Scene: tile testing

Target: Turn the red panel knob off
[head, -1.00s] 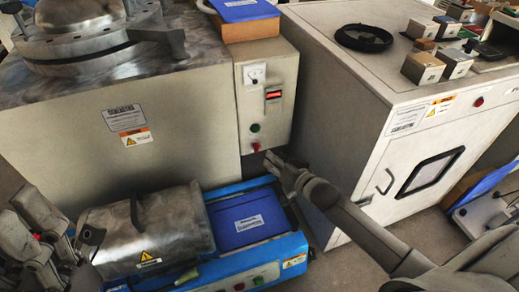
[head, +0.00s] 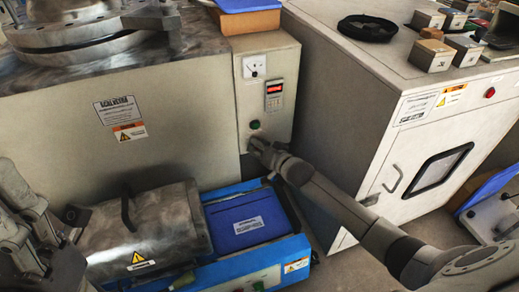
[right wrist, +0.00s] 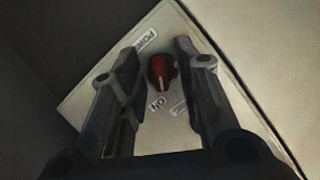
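The red knob (right wrist: 161,71) shows between my right gripper's fingers in the right wrist view. Its white mark points toward the lower side, near the "ON" label (right wrist: 158,103). A "POWER" label (right wrist: 138,40) lies above and left of it. My right gripper (right wrist: 157,52) is open, with a finger on each side of the knob and a visible gap to it. In the head view the right gripper (head: 258,146) is at the lower part of the control panel (head: 273,62) and hides the knob. My left gripper (head: 45,235) is at the lower left edge, empty-looking and partly cut off.
A green button (head: 254,125) sits just above the right gripper. Below is a blue machine (head: 236,277) with a metal cover (head: 150,230). A white cabinet (head: 340,110) stands to the right. Bare floor shows between the machine and cabinet.

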